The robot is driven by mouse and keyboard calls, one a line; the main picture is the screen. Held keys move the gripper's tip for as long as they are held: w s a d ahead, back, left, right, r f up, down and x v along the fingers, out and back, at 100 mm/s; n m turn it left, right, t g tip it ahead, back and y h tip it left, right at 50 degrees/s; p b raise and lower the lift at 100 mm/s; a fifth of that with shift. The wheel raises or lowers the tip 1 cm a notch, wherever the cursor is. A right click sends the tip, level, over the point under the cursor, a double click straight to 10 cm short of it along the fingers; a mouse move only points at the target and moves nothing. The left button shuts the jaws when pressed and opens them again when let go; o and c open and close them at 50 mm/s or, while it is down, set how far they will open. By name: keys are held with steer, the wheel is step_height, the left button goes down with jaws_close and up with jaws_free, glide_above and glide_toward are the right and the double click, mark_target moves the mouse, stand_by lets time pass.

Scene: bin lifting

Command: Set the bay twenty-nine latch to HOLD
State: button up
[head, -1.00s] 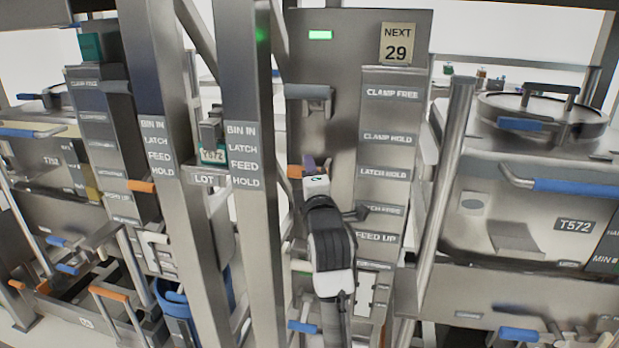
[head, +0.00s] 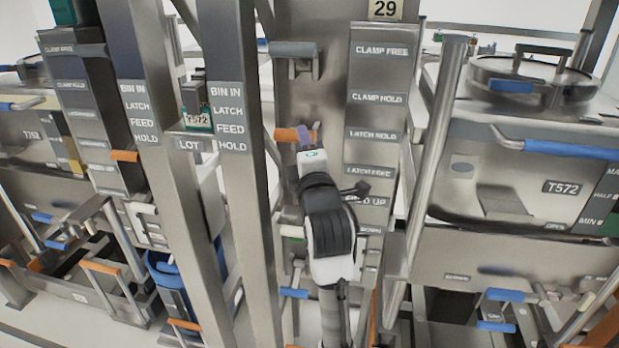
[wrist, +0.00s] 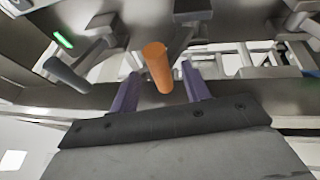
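The plate marked 29 (head: 385,9) sits at the top of the middle bay. An orange-gripped lever (head: 285,135) on that bay stands about level with the LATCH HOLD label (head: 372,135), with the LATCH FREE label (head: 368,171) below. My gripper (head: 304,136) is at this lever in the head view. In the wrist view my gripper (wrist: 160,88) has its two purple fingers apart, one on each side of the orange grip (wrist: 158,66). Gaps show between grip and fingers, so it is not clamped. How deep the grip sits between them is hard to tell.
A grey-gripped lever (head: 293,49) is above, near CLAMP FREE. A steel post (head: 230,190) stands close on the left. A slanted rail (head: 432,150) and the T572 bin (head: 520,150) are on the right. A blue-gripped handle (head: 294,292) is lower down.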

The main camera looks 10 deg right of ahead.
steer(key=b+v, duration=0.2)
steer(key=v, duration=0.6)
steer(key=shift+a+f, duration=0.15)
steer(key=shift+f, duration=0.2)
